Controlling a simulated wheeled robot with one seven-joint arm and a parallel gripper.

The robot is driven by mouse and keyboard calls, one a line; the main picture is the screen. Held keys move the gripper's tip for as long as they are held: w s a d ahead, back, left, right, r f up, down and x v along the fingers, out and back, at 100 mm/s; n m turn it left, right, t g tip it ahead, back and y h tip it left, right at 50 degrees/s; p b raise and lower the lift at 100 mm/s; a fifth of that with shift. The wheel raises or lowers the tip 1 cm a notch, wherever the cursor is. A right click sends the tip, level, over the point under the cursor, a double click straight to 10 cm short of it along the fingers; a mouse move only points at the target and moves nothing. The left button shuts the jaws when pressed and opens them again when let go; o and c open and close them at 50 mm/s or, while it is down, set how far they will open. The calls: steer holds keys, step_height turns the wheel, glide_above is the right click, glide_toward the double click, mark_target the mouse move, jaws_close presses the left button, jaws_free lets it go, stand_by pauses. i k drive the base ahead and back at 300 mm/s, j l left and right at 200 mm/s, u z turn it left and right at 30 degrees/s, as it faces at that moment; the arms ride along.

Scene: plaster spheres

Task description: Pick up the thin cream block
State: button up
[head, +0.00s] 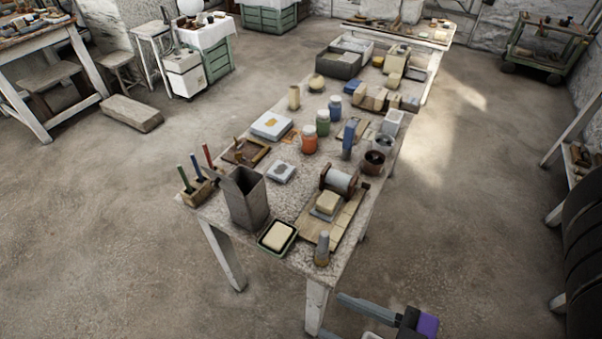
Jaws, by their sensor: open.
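A cream block (278,236) lies flat in a dark, green-rimmed tray (263,246) at the near edge of the long table. A second cream block (327,201) rests on a grey piece (321,215) on a wooden board, farther back and to the right. I cannot tell which of the two is the thin one. My gripper (331,316) is at the bottom edge, right of the table's near leg. Its jaws are open and empty, pointing left, apart from both blocks. The nearer finger is partly cut off by the frame.
A tall grey container (246,197) stands just behind the tray. A small bottle-shaped item (322,249) stands at the near right corner, and a wire spool (339,180) lies behind the board. Several jars and blocks crowd the table farther back. The floor (460,230) to the right is clear.

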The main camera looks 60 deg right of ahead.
mark_target(327, 201)
steer(key=z, duration=2.15)
steer(key=u, duration=1.3)
steer(key=j+z, duration=0.15)
steer(key=j, duration=0.65)
steer(key=k+j+z, duration=0.15)
steer(key=j, duration=0.65)
steer(key=j+z, duration=0.15)
steer(key=j, duration=0.7)
